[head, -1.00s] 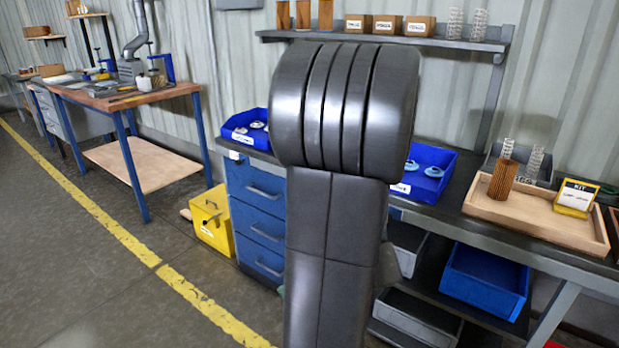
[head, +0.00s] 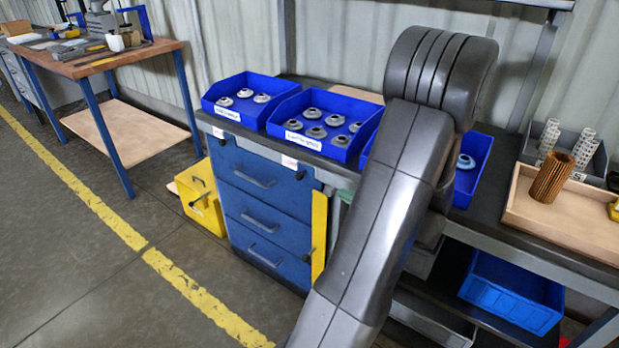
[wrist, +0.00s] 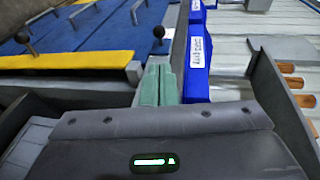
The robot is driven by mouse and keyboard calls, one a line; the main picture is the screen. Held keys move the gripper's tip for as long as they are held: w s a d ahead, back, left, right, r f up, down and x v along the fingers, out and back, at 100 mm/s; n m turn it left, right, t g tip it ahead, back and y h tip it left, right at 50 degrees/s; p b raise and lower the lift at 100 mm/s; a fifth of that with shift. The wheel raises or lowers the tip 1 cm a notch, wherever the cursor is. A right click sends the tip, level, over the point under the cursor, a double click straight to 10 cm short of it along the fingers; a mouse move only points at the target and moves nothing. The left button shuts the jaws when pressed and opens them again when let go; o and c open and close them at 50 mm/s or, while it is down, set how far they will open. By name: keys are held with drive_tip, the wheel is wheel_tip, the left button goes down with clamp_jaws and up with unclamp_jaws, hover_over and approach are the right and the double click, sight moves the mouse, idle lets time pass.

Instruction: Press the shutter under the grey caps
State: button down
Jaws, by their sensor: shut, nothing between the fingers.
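Grey caps (head: 318,130) sit in the middle blue bin (head: 283,119) on the bench. Similar greyish caps (head: 243,93) lie in the left bin. Below the bins is a blue drawer cabinet (head: 262,205) with a yellow upright strip (head: 319,235) and black knobs on its front. The strip also shows in the wrist view (wrist: 68,61). I cannot tell for sure which part is the shutter. My gripper's green fingers (wrist: 157,84) are together and empty, apparently near the cabinet's right side. In the head view my arm hides most of the gripper.
A third blue bin (head: 472,165) holds a blue cap, partly behind my arm. A wooden tray (head: 570,222) with a brown filter stands at right. A yellow box (head: 200,200) is on the floor left of the cabinet. The floor in front is open.

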sight(297, 176)
drive_tip(key=shift+w+a, duration=0.1)
drive_tip(key=x, duration=1.3)
drive_tip(key=shift+w+a+f, duration=0.15)
drive_tip(key=shift+w+a, duration=0.1)
drive_tip(key=shift+w, duration=0.05)
drive_tip(key=shift+w+a+f+b, duration=0.1)
drive_tip(key=shift+w+a+b, duration=0.2)
drive_tip(key=shift+b, duration=0.25)
drive_tip(key=w+a+b, duration=0.3)
drive_tip(key=a, duration=0.1)
drive_tip(key=shift+a+f, duration=0.1)
drive_tip(key=shift+w+a+r+b, duration=0.2)
drive_tip(key=shift+a+r+b, duration=0.05)
drive_tip(key=shift+r+b, duration=0.1)
